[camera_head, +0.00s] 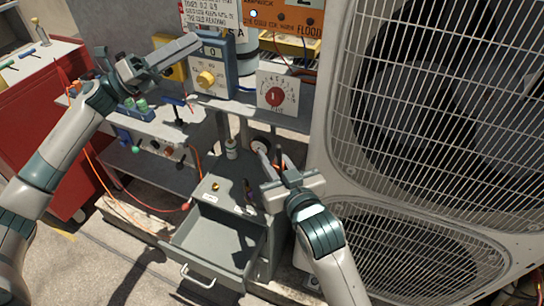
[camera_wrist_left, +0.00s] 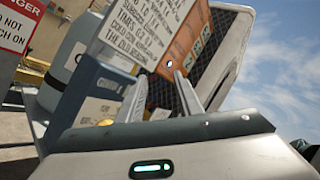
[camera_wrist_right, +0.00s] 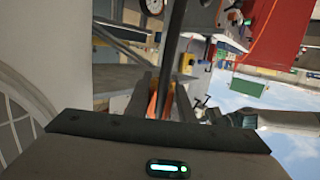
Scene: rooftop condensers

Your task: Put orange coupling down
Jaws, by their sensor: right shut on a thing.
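My right gripper (camera_head: 276,158) is shut on the orange coupling (camera_head: 283,163), above the right side of the small grey cabinet (camera_head: 226,190). Only a little orange shows between the fingers. My left gripper (camera_head: 198,43) is at the top of the blue meter box (camera_head: 213,70). In the left wrist view its fingers (camera_wrist_left: 161,92) are apart with nothing seen held between them; whether they touch the box I cannot tell.
The cabinet's drawer (camera_head: 207,246) is pulled open and looks empty. A small brass fitting (camera_head: 215,186) stands on the cabinet top. A white box with a red dial (camera_head: 277,96) is behind. A large condenser (camera_head: 335,150) blocks the right. A grey shelf (camera_head: 150,172) and red cabinet (camera_head: 60,130) are left.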

